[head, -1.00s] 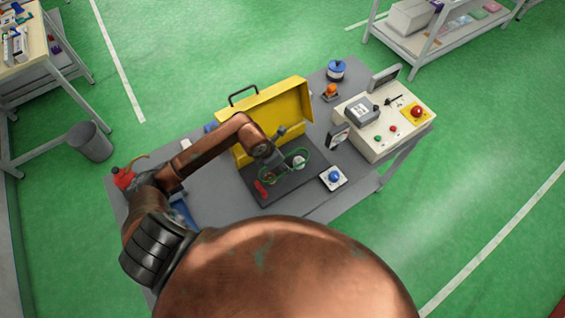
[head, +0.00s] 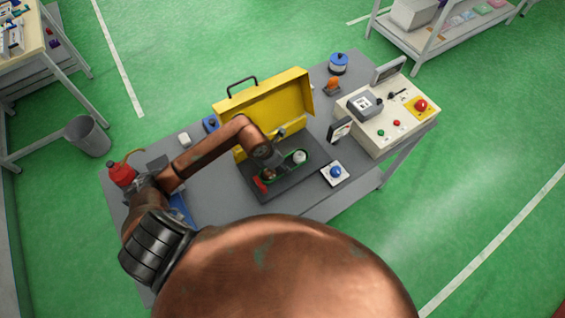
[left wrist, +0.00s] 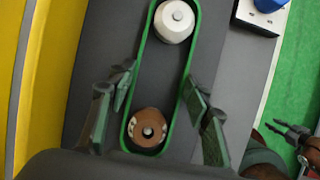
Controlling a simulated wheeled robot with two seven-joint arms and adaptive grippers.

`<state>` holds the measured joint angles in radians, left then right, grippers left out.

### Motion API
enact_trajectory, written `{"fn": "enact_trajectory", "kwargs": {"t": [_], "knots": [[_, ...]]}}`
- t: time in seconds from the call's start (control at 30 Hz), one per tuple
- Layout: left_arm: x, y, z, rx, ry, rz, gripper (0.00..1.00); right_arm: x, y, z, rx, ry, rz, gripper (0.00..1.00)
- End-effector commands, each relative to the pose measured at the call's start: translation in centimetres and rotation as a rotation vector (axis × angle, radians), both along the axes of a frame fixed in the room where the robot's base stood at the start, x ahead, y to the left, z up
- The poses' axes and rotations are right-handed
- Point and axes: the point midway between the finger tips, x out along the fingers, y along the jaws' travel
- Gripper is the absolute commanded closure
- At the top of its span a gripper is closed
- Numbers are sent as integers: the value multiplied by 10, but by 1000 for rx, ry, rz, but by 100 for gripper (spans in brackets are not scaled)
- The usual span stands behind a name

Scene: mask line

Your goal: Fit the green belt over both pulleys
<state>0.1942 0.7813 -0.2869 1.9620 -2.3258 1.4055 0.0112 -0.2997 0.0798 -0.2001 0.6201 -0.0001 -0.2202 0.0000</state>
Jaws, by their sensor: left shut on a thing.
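The green belt (left wrist: 138,65) is a long loop that encircles both pulleys in the left wrist view. It also shows in the head view (head: 288,174). The white pulley (left wrist: 175,20) is inside its far end and the brown pulley (left wrist: 148,128) inside its near end. How deep the belt sits on them cannot be told. My left gripper (left wrist: 157,80) is shut on the belt, with one finger against each long side, nearer the brown pulley. In the head view it partly hides the board. My right gripper (left wrist: 287,132) hangs low at the right, small, its fingers apart and empty.
The dark board (head: 310,177) lies before a yellow open case (head: 262,100). A blue button box (head: 335,173) stands close to its right, a control console (head: 385,130) beyond. A red can (head: 121,174) stands at the table's left.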

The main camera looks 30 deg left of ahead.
Motion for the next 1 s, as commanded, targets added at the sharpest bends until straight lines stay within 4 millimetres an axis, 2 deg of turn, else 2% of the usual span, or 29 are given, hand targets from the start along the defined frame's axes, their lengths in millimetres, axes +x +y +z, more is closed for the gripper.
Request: {"fn": "enact_trajectory", "kwargs": {"t": [0.13, 0.17, 0.43, 0.77, 0.87, 1.0], "knots": [[0, 0, 1, 0, 0, 0, 74, 0, 0, 0, 0, 0, 0, 67], [0, 0, 1, 0, 0, 0, 52, 0, 0, 0, 0, 0, 0, 67], [0, 0, 1, 0, 0, 0, 34, 0, 0, 0, 0, 0, 0, 67], [-1, 1, 4, 1, -2, -1, 34, -1, -3, 1, -3, 1, 1, 67], [-4, 3, 13, 1, -2, -1, 34, 0, -2, 0, -2, 1, 1, 67], [-12, 8, 38, 3, -4, -3, 34, 0, -1, 0, -1, 0, 0, 67]]}}
